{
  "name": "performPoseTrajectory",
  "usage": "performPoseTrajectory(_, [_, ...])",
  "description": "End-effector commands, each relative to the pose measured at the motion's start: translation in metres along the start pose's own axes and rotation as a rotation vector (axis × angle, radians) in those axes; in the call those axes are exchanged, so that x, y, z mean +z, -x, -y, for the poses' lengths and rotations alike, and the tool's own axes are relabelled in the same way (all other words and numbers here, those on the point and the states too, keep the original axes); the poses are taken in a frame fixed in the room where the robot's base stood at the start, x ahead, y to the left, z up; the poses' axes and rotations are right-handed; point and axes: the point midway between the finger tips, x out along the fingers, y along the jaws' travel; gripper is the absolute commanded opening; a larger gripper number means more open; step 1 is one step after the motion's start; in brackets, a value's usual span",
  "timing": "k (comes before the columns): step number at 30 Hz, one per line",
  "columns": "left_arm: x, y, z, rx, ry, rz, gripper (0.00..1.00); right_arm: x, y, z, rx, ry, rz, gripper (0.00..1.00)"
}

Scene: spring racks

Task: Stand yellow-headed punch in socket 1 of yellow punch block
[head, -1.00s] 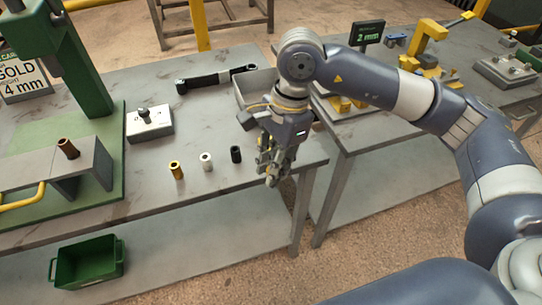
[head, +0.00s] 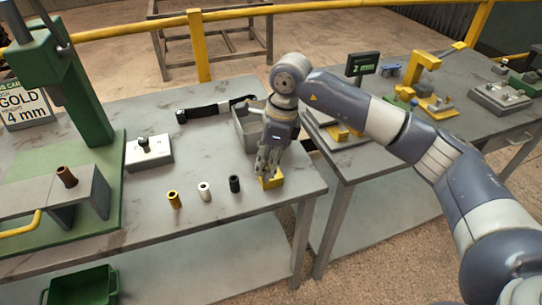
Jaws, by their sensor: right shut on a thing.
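My right gripper (head: 268,165) points down over the near right part of the left workbench, with its fingers close together. The sensed grip fits the yellow-headed punch, but the fingers hide what they hold and I cannot make the punch out. A yellow block (head: 273,180), which looks like the yellow punch block, stands on the bench at the fingertips, partly covered by them. Its sockets are not visible, and I cannot tell whether the held thing touches it. My left gripper is not in view.
Yellow (head: 173,199), white (head: 204,191) and black (head: 234,184) small cylinders stand left of the yellow block. A grey tray (head: 243,130) lies behind the gripper. A green press (head: 85,100) stands at left. A second bench (head: 375,160) is at right, across a gap.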

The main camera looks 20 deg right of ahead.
Motion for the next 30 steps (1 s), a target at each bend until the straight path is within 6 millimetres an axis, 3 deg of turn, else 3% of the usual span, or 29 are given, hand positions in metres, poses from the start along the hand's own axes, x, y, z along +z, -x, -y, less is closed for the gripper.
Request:
performPoseTrajectory(3, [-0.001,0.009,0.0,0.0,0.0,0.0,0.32,-0.004,0.001,0.025,0.001,-0.005,0.001,0.0])
performPoseTrajectory(9, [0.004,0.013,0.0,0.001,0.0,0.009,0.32,-0.007,-0.002,0.046,0.001,0.001,0.001,0.0])
performPoseTrajectory(14, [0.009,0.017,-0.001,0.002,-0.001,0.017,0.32,-0.01,-0.009,0.049,0.003,0.001,0.0,0.0])
performPoseTrajectory(21, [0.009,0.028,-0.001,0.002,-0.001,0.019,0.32,-0.015,-0.037,0.048,0.002,0.001,0.001,0.0])
performPoseTrajectory(30, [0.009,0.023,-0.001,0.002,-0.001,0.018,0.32,-0.016,-0.041,0.048,0.001,0.002,0.001,0.0])
